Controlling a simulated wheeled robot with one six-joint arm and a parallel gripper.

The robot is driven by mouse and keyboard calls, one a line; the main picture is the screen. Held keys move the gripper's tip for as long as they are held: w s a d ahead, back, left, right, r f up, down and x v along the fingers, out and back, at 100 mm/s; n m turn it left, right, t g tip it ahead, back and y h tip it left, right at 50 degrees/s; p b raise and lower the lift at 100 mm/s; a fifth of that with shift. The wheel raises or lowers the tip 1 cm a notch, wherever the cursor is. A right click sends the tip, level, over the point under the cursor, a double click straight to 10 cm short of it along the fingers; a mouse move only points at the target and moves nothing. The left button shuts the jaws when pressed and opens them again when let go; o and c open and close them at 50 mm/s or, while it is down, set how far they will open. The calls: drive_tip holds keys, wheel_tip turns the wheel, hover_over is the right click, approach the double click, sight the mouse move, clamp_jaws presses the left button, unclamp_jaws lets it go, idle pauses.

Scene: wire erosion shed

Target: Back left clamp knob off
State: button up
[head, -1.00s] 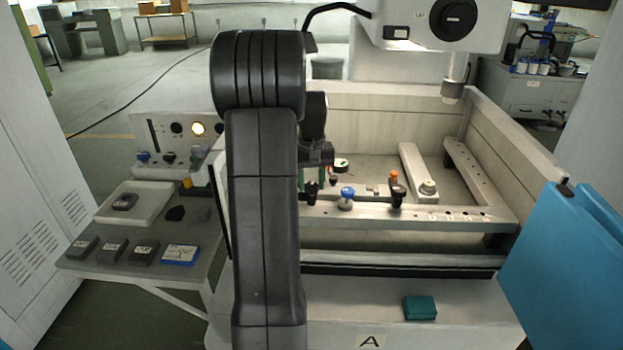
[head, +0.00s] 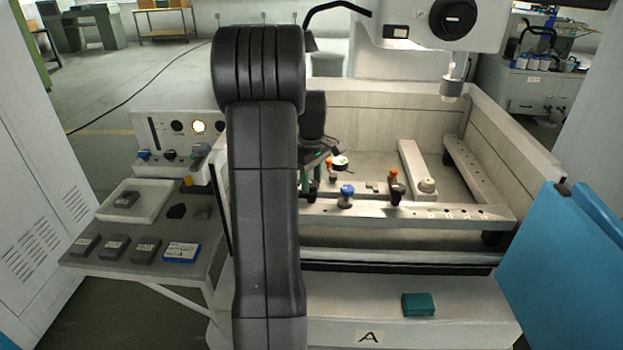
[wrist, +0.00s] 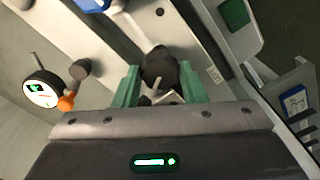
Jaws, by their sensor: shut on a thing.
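In the wrist view my gripper (wrist: 160,88) has its green fingers closed on either side of a dark lobed clamp knob (wrist: 158,66). The knob sits at the pale rail; I cannot tell whether it is clear of its seat. In the head view my gripper (head: 316,180) is low at the rail's left end, partly behind my arm, and the held knob is hard to make out. A blue knob (head: 346,195) and a dark knob (head: 396,192) stand farther right on the front rail (head: 440,211).
A round dial gauge (wrist: 42,90) with an orange knob (wrist: 67,102) is left of my gripper in the wrist view. A white tray (head: 135,215) and several grey blocks lie on the left side shelf. A teal block (head: 419,305) rests on the front ledge. A machine head overhangs the tank.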

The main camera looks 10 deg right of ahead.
sight(311, 183)
idle(0.3)
drive_tip(key=o, duration=1)
drive_tip(key=shift+r, duration=0.1)
wheel_tip(311, 183, up, 14)
drive_tip(key=shift+f+b, duration=0.15)
drive_tip(key=shift+b, duration=0.4)
